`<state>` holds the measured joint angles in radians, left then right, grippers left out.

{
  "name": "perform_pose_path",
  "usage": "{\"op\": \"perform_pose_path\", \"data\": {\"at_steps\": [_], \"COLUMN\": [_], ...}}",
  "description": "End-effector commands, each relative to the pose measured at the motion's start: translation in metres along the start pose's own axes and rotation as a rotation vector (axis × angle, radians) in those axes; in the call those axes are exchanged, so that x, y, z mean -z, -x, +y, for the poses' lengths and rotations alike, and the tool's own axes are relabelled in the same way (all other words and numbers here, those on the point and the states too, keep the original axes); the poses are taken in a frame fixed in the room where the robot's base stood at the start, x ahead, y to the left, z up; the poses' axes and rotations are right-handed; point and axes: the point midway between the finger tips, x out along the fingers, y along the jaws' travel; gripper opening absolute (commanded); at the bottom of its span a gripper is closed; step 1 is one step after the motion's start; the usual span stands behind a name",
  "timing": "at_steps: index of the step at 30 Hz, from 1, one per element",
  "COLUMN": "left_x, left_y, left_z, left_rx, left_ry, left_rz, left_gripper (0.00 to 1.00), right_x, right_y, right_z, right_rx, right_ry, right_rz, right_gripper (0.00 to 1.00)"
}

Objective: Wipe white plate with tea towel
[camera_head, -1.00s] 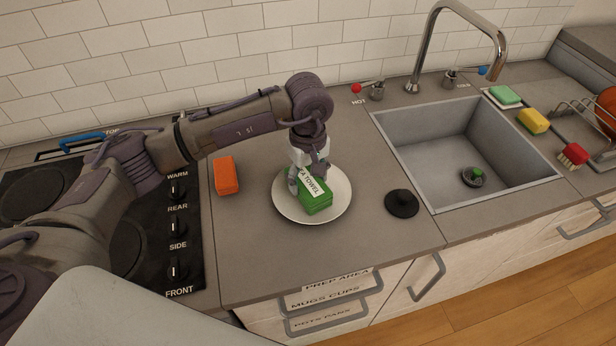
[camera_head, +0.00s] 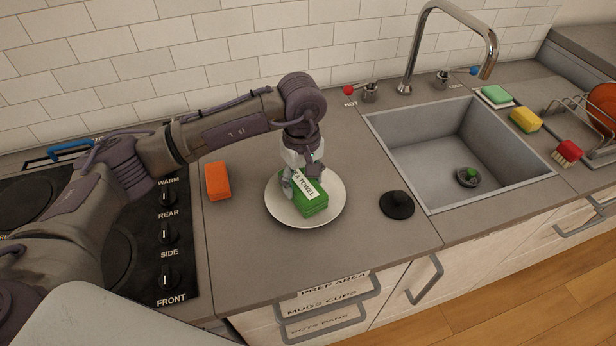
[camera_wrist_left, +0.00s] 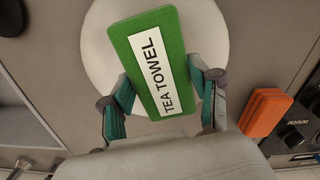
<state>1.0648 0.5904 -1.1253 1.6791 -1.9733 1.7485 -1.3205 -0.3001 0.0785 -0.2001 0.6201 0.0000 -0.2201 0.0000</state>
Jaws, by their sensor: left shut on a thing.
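The green tea towel (camera_head: 314,208), a folded block with a white "TEA TOWEL" label, is on or just over the white plate (camera_head: 333,215). My left gripper (camera_head: 303,185) comes down from above and is shut on the towel. In the left wrist view the towel (camera_wrist_left: 172,38) sits between the two fingers of my gripper (camera_wrist_left: 163,90), with the plate (camera_wrist_left: 100,50) behind it. I cannot tell whether the towel's underside touches the plate. My right gripper is in neither view.
An orange block (camera_head: 217,181) lies left of the plate, beside the black stove (camera_head: 125,250). A black round stopper (camera_head: 396,206) sits right of the plate. Beyond it is the sink (camera_head: 440,150) with a tall tap (camera_head: 408,60). The counter in front of the plate is clear.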

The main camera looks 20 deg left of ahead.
Motion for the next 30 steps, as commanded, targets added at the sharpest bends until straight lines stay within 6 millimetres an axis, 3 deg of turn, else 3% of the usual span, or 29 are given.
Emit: {"op": "perform_pose_path", "data": {"at_steps": [11, 24, 30], "left_x": [0.0, -0.001, 0.0], "left_y": [-0.001, 0.0, 0.001], "left_z": [-0.005, 0.017, 0.018], "left_rx": [0.002, -0.001, 0.0], "left_ry": [0.0, -0.001, 0.0], "left_rz": [-0.001, 0.0, -0.001], "left_gripper": [0.11, 0.11, 0.11], "right_x": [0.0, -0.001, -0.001], "right_y": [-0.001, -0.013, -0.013], "right_z": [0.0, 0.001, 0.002], "right_rx": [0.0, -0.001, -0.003], "right_ry": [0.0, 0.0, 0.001], "right_rz": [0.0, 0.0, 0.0], "right_gripper": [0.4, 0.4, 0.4]}}
